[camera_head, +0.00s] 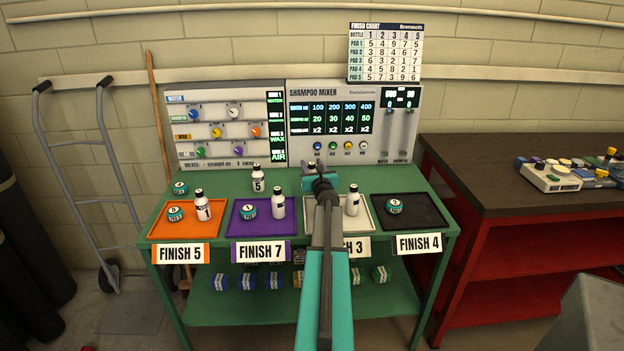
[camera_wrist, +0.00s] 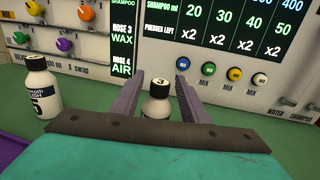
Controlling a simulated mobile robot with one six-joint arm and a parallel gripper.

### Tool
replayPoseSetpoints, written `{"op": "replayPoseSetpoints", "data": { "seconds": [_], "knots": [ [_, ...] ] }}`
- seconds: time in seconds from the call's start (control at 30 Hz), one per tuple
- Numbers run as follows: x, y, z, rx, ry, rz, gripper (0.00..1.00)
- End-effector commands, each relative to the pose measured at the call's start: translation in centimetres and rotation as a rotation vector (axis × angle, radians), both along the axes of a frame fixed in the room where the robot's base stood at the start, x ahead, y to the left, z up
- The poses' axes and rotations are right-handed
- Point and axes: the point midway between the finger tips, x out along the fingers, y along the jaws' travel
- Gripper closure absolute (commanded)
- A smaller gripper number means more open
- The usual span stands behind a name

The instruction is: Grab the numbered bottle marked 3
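The bottle marked 3 (camera_wrist: 157,106) is white with a dark cap that shows a 3. In the wrist view it stands between the two fingers of my gripper (camera_wrist: 159,74), with gaps visible on both sides. My gripper is open, and its palm hides the bottle's lower part. In the head view my gripper (camera_head: 319,180) is over the back of the green table, and only the top of the bottle marked 3 (camera_head: 311,163) shows behind it. A white bottle marked 5 (camera_wrist: 41,88) stands to the left; it also shows in the head view (camera_head: 258,180).
The shampoo mixer panel (camera_head: 352,150) rises behind the bottles. Orange (camera_head: 160,228), purple (camera_head: 237,230), pale (camera_head: 371,226) and black (camera_head: 432,215) trays line the table front. The first three hold white bottles; small tins sit on several trays. A finish chart (camera_head: 385,52) hangs above.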

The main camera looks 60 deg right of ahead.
Motion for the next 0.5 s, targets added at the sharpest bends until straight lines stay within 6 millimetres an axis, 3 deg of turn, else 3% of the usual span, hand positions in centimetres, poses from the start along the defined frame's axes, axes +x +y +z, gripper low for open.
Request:
{"op": "replayPoseSetpoints", "data": {
  "seconds": [0.03, 0.23, 0.5],
  "knots": [
    [0.01, 0.01, 0.01, 0.000, 0.000, 0.000, 0.69],
    [0.03, 0.03, 0.01, 0.000, 0.000, 0.000, 1.00],
    [0.05, 0.04, 0.05, -0.001, -0.001, 0.001, 1.00]
  ]
}}
